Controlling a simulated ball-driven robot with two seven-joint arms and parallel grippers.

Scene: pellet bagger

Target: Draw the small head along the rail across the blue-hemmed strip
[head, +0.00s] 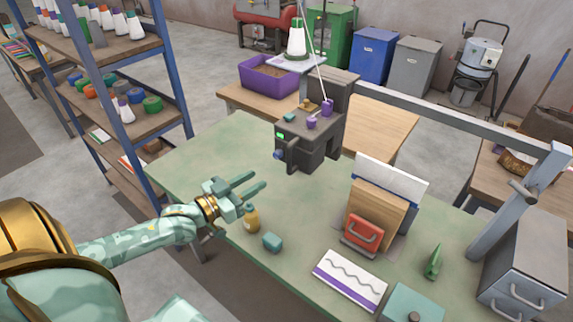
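The small head (312,138) is a dark grey block with purple knobs and a small green light, at the left end of the grey rail (455,118). A thread runs down to it from a white and green cone (297,40). The strip (392,178) is white with a blue lower edge and stands upright above a tan block, right of the head; its lower part is hidden. My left gripper (259,181) is open and empty over the green table, left of the head and apart from it. My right gripper is out of view.
A red handled piece (364,232) fronts the tan block (378,212). A grey drawer box (525,272) stands right.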

